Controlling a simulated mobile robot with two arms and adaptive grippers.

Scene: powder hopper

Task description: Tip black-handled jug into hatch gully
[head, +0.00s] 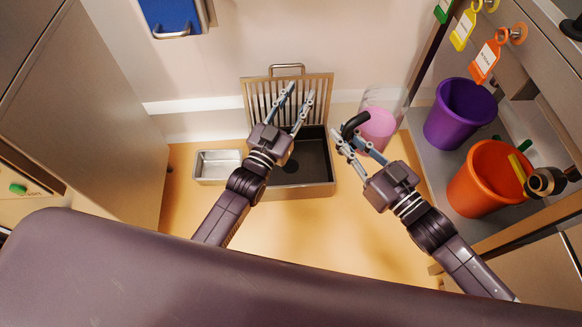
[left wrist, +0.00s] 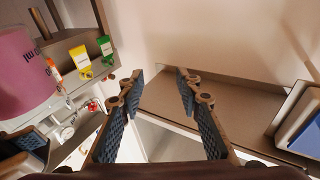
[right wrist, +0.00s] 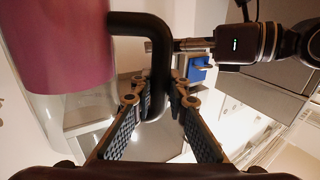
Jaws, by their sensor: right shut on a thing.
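The jug (head: 378,128) is clear with pink contents and has a black handle (head: 354,123). My right gripper (head: 347,138) is shut on that handle, holding the jug right of the gully. In the right wrist view the handle (right wrist: 158,60) runs down between the fingers, beside the pink contents (right wrist: 70,45). I cannot tell how far the jug is tilted. The gully (head: 310,182) is a dark open basin, with its slatted hatch (head: 262,98) standing up at its back edge. My left gripper (head: 301,90) is open and empty in front of the hatch; its parted fingers show in the left wrist view (left wrist: 160,78).
A small metal tray (head: 218,179) sits left of the gully. A purple bucket (head: 458,112) and an orange bucket (head: 483,180) stand on the right shelf, with coloured tags (head: 485,60) hanging above. A blue bin (head: 172,14) is on the back wall. Floor in front is clear.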

